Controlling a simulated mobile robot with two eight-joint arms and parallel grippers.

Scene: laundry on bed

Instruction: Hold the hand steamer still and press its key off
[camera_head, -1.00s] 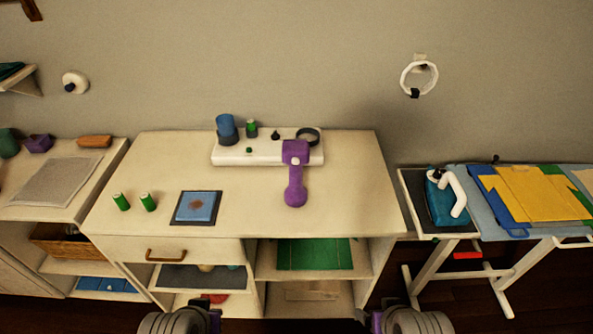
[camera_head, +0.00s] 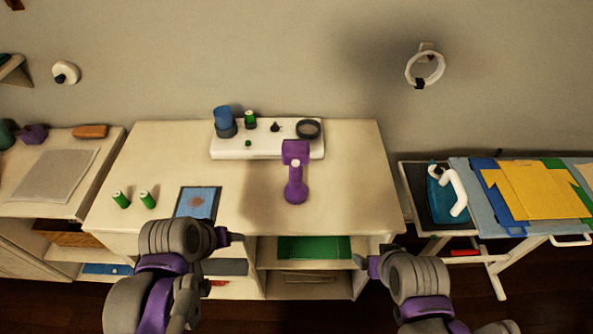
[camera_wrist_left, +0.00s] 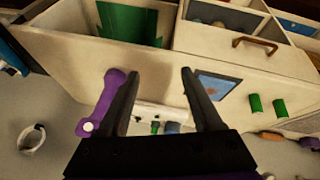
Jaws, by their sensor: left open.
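The purple hand steamer (camera_head: 295,187) stands on the white cabinet top, its wide head by the front edge of a white base strip. A small pale spot, perhaps its key, shows near the head; in the left wrist view the steamer (camera_wrist_left: 103,103) shows this spot too. My left gripper (camera_head: 232,238) is in front of the cabinet, left of the steamer and apart from it. In the left wrist view its two fingers (camera_wrist_left: 162,74) are spread with nothing between them. My right gripper (camera_head: 364,264) is at the cabinet's front right, apart from the steamer; its jaw gap is not clear.
The white strip (camera_head: 265,152) holds a blue cup (camera_head: 224,118), a green spool and a dark ring. Two green spools (camera_head: 121,200) and a blue pad (camera_head: 197,202) lie on the cabinet's left. An ironing board with yellow cloth (camera_head: 540,190) stands right. Cabinet top around the steamer is clear.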

